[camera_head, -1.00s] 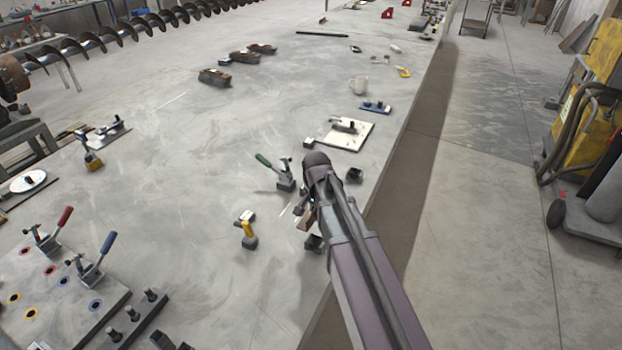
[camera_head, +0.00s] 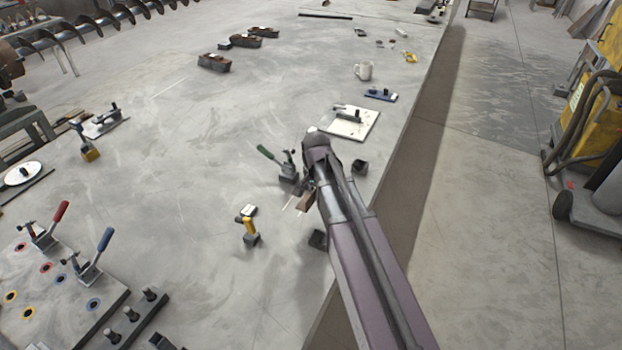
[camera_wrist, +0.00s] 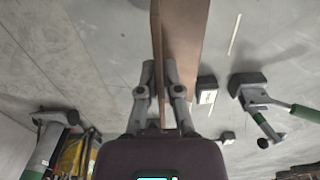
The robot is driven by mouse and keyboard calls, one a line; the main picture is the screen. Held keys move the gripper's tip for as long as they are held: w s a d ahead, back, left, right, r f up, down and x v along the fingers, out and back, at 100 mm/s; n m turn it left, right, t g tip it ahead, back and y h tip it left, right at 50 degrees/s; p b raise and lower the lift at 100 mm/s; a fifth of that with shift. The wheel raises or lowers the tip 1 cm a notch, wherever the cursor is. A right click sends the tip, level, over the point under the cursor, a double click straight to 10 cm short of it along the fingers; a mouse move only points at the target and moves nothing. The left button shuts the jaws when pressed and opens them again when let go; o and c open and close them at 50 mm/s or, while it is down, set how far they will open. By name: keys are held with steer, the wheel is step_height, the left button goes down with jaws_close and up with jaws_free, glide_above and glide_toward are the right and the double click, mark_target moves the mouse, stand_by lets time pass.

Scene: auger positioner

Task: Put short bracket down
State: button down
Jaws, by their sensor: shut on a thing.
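The short bracket shows as a brown angled piece (camera_wrist: 180,45) in the wrist view, running from the top edge down between my fingers. My gripper (camera_wrist: 160,72) is shut on it, with one finger on each side of its thin upright wall. In the head view a small brown end of the bracket (camera_head: 306,200) shows beside my arm, above the grey table (camera_head: 215,150). Most of the bracket and my fingertips are hidden there by my arm. I cannot tell whether the bracket touches the table.
A green-handled clamp (camera_head: 285,165) stands close left of my gripper. A yellow-handled tool (camera_head: 248,230) and dark blocks (camera_head: 360,167) are nearby. The table's right edge is close. The middle left is clear.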

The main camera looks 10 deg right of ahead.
steer(key=w+d+f+b, duration=0.1)
steer(key=w+d, duration=1.7)
steer(key=d, duration=0.1)
steer(key=shift+w+f+n, duration=0.2)
steer(key=shift+f+n, duration=0.05)
steer(key=shift+n, duration=0.05)
steer(key=shift+a, duration=0.1)
steer(key=s+a+f+b, duration=0.1)
steer(key=s+a+b, duration=0.1)
steer(key=a, duration=1.2)
steer(key=shift+a+f, duration=0.2)
steer(key=shift+a, duration=0.05)
steer(key=shift+s, duration=0.1)
steer(key=shift+s+a+f, duration=0.1)
steer(key=shift+a, duration=0.55)
step_height(320, 180, down, 4)
steer(key=b, duration=0.3)
steer(key=shift+r+b, duration=0.25)
steer(key=shift+b, duration=0.05)
steer(key=shift+f, duration=0.15)
